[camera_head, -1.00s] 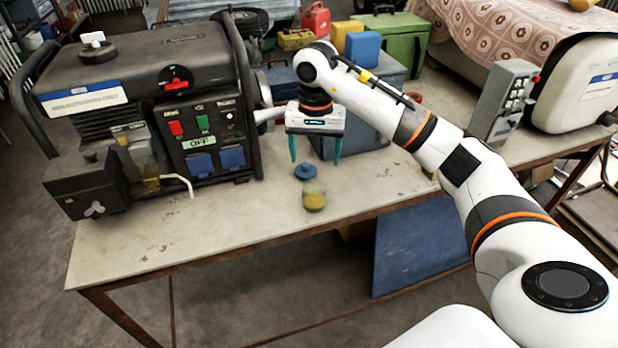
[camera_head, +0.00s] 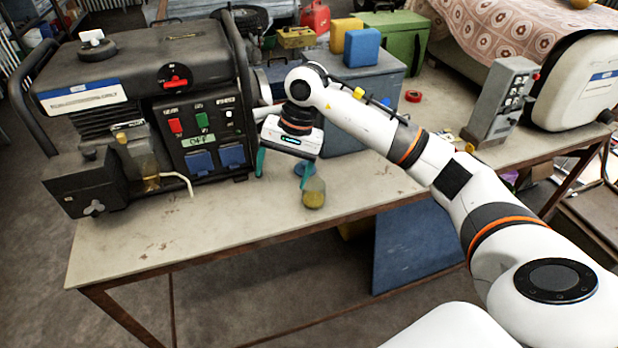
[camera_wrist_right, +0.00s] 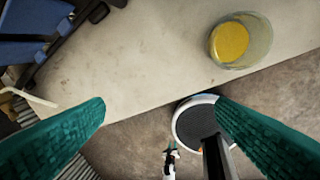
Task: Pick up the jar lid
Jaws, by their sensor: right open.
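My right gripper (camera_head: 283,170) is open with teal fingers pointing down, between the generator and the jar. Nothing sits between its fingers (camera_wrist_right: 160,106) in the wrist view, and the lid does not show there. My left gripper is out of view.
The black generator (camera_head: 150,110) stands close on the left, with a pale bent spout (camera_head: 183,181) sticking out. A blue-grey box (camera_head: 365,85) is behind the gripper. A grey keypad box (camera_head: 503,100) stands at the right. The bench front (camera_head: 220,225) is clear.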

